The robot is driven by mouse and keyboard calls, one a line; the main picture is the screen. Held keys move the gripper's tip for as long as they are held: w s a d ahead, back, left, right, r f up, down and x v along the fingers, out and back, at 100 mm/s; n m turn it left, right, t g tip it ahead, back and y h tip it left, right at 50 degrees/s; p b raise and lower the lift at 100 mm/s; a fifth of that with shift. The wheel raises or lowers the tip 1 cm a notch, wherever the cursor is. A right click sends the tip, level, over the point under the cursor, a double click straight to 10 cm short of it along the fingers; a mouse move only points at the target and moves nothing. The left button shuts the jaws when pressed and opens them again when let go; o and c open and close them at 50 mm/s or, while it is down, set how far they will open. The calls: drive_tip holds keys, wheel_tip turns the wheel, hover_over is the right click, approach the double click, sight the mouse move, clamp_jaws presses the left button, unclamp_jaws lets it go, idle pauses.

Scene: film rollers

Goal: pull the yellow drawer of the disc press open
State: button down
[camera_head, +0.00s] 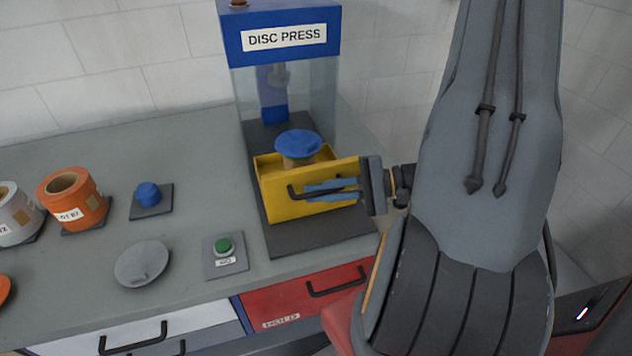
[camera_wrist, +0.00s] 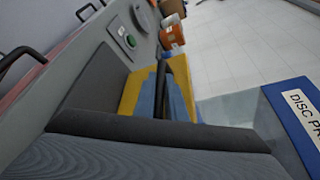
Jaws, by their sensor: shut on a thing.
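The disc press (camera_head: 285,45) stands on the worktop, a blue frame with clear side panels and a dark base plate. Its yellow drawer (camera_head: 300,206) sits at the bottom of the press, with its front over the base plate. A blue-topped round piece (camera_head: 298,145) is in the drawer. The dark bar handle (camera_head: 292,192) is on the drawer front. My gripper (camera_head: 330,188) comes from the right, with its blue fingers shut on that handle. In the wrist view the fingers (camera_wrist: 158,97) lie along the handle in front of the yellow drawer (camera_wrist: 130,95).
A green button (camera_head: 223,246) on a grey plate is left of the press. A grey disc (camera_head: 142,264), a blue knob (camera_head: 148,194) and an orange roll (camera_head: 72,198) lie further left. A red drawer (camera_head: 310,294) is below the worktop edge.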

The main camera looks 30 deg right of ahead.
drive_tip(key=shift+s, duration=0.2)
drive_tip(key=c, duration=1.8)
unclamp_jaws()
drive_tip(key=shift+b+v, duration=1.05)
drive_tip(key=shift+v, duration=2.9)
